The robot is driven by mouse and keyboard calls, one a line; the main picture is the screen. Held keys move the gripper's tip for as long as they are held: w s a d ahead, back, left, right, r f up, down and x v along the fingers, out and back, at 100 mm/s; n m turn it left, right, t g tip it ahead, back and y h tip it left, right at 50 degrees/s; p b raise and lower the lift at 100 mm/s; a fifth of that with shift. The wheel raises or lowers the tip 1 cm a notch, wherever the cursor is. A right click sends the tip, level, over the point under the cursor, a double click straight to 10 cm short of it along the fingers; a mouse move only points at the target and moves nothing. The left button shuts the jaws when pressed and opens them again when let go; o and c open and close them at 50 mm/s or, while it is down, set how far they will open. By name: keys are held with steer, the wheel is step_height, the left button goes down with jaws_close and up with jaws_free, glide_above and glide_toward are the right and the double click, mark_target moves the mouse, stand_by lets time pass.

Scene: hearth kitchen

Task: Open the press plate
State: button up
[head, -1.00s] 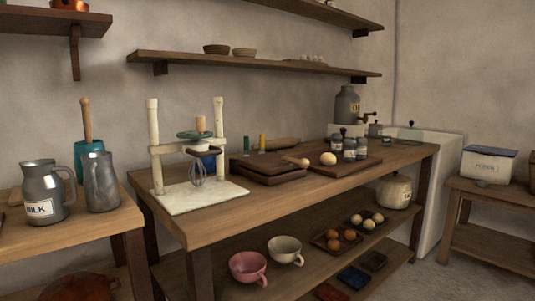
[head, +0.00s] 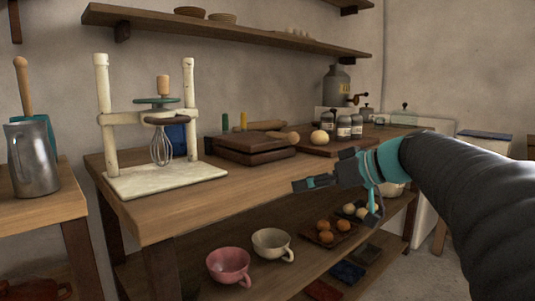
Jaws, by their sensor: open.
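A dark brown press of two stacked slabs (head: 254,144) lies on the wooden counter in the middle of the head view. Its upper plate (head: 254,138) looks lowered onto the lower one. My arm partly hides the counter's right end.
A whisk stand with white posts (head: 104,115) is left of the press. A board (head: 332,150) with a pale round ball (head: 320,138) and several jars is to its right. Cups (head: 229,266) and egg trays are on the lower shelf. The counter before the press is clear.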

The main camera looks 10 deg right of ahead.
mark_target(293, 137)
steer(key=w+d+r+n+t+y+b, duration=0.2)
steer(key=w+d+r+n+t+y, duration=0.25)
steer(key=w+d+r, duration=0.35)
steer(key=shift+g+h, duration=0.45)
steer(key=x, duration=0.7)
steer(key=f+x, duration=0.1)
steer(key=x, duration=0.3)
steer(key=shift+w+a+p, duration=0.2)
steer(key=shift+a+p, duration=0.05)
steer(key=shift+p, duration=0.05)
steer(key=shift+c, duration=0.2)
jaws_close()
